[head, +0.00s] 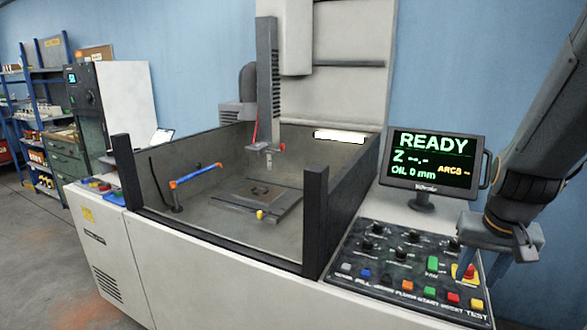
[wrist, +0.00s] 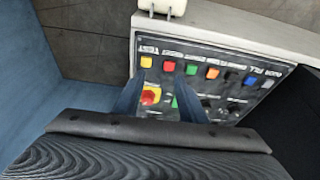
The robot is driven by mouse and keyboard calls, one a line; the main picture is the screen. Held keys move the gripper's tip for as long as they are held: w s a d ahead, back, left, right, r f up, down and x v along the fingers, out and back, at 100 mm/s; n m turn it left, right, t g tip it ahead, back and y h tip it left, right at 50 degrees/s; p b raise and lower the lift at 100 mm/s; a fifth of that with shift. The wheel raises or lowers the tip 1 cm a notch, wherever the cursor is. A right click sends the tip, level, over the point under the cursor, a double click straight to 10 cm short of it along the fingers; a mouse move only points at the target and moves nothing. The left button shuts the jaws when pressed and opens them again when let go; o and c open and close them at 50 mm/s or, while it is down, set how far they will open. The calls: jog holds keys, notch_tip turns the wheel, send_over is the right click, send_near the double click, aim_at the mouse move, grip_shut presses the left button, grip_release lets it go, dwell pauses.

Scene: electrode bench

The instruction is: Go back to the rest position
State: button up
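My gripper (head: 482,266) hangs at the right side of the head view, over the right end of the control panel (head: 352,252). In the wrist view my gripper (wrist: 158,82) shows two blue fingers spread apart with nothing held between them. A red emergency button on a yellow base (wrist: 150,96) shows between the fingers. Whether a fingertip touches the panel cannot be told. The panel's front row has a yellow button (wrist: 146,61), a red button (wrist: 169,66), a green button (wrist: 191,69) and an orange button (wrist: 212,72).
A monitor (head: 432,158) reading "READY", "OIL 0 mm" stands behind the panel, close to my arm. An open machine tank (head: 222,262) with a vertical head (head: 267,75) and a blue-orange nozzle (head: 195,175) is to the left. Blue shelves (head: 40,100) and floor (head: 45,255) are at far left.

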jog(key=a+f+n, duration=0.1)
jog(key=a, duration=0.2)
jog(key=w+a+f+n, duration=0.1)
jog(key=a, duration=0.3)
jog(key=a+f+y, duration=0.1)
jog(key=a, duration=0.3)
jog(key=shift+w+n+g, duration=0.3)
jog(key=shift+n, duration=0.1)
jog(key=s+a+f+n, duration=0.1)
jog(key=a, duration=0.4)
jog(key=s+a+f+n+g, duration=0.1)
jog(key=a+n, duration=0.1)
jog(key=a, duration=0.4)
jog(key=shift+s+a+f+y, duration=0.25)
jog(key=shift+s+f+y, duration=0.05)
jog(key=shift+f, duration=0.1)
